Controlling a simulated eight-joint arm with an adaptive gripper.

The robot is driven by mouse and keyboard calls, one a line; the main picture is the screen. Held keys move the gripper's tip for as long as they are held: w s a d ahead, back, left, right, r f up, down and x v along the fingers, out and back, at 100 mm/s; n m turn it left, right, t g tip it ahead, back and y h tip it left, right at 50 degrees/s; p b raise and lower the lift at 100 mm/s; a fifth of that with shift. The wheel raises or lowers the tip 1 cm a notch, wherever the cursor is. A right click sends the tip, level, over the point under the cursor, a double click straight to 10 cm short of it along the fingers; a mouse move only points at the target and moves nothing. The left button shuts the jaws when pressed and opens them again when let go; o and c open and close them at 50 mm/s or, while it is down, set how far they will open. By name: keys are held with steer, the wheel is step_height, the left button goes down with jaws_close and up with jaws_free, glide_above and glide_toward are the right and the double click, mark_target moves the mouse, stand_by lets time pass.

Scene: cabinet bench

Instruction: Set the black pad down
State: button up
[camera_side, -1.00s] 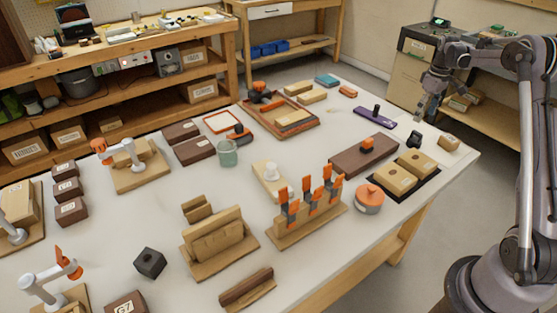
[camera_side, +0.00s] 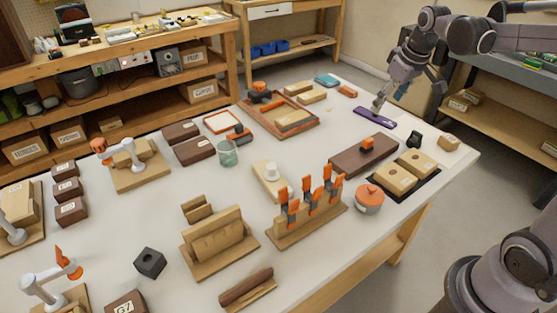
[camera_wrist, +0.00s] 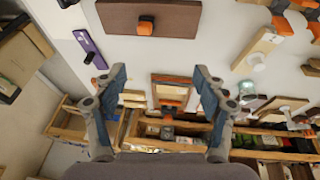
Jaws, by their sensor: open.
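A flat black pad (camera_side: 407,196) lies on the bench near its right edge in the side view, with two tan blocks (camera_side: 418,163) on it. A purple plate (camera_side: 388,123) lies farther back. Its dark knob is hidden behind my gripper in the side view, but the plate shows at the left of the wrist view (camera_wrist: 81,38). My gripper (camera_side: 378,106) points down and overlaps the plate in the side view. In the wrist view my gripper (camera_wrist: 160,74) has its fingers wide apart, with nothing between them.
A brown board (camera_side: 350,158) with an orange knob lies between the plate and the pad. A small black object (camera_side: 414,141) and a tan block (camera_side: 449,143) stand near the right edge. A wooden tray (camera_side: 311,124) lies left of the plate. Bare bench surrounds the plate.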

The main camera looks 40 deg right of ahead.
steer(key=s+a+f+t+y, duration=0.1)
steer(key=s+a+f+t, duration=0.2)
steer(key=s+a, duration=0.8)
steer(key=a+f, duration=0.1)
steer(key=a, duration=0.3)
steer(key=shift+s+a+f+t, duration=0.15)
steer(key=shift+s+a+t, duration=0.15)
steer(key=shift+s+a, duration=0.1)
steer(key=shift+w, duration=0.1)
